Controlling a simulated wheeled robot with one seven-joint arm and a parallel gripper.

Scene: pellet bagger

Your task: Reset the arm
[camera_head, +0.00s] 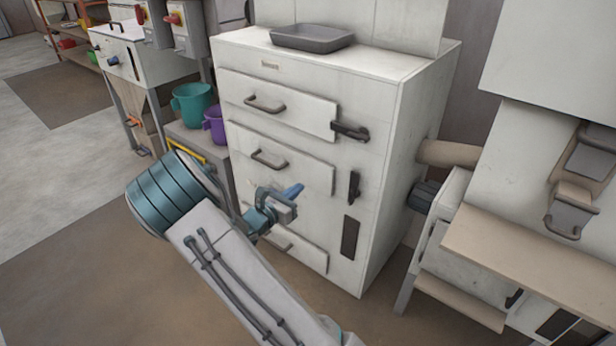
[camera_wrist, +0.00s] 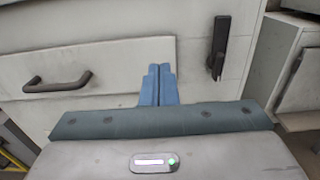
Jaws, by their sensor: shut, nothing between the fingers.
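My gripper (camera_head: 294,191) is raised in front of the white cabinet (camera_head: 381,200) in the head view, over its lower front. In the wrist view its two blue fingers (camera_wrist: 159,86) are together with nothing between them. They point toward the cabinet front, between a dark drawer handle (camera_wrist: 57,83) on the left and a dark upright latch (camera_wrist: 218,47) on the right. I cannot tell how far the fingertips are from the cabinet. My arm hides part of the lowest drawer (camera_head: 300,250) in the head view.
A grey tray (camera_head: 312,38) lies on the cabinet top. Teal (camera_head: 192,104) and purple (camera_head: 215,125) buckets stand to its left. A machine with a tan ledge (camera_head: 540,255) stands at the right, joined to the cabinet by a pipe (camera_head: 447,153). Open floor (camera_head: 60,225) lies at the left.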

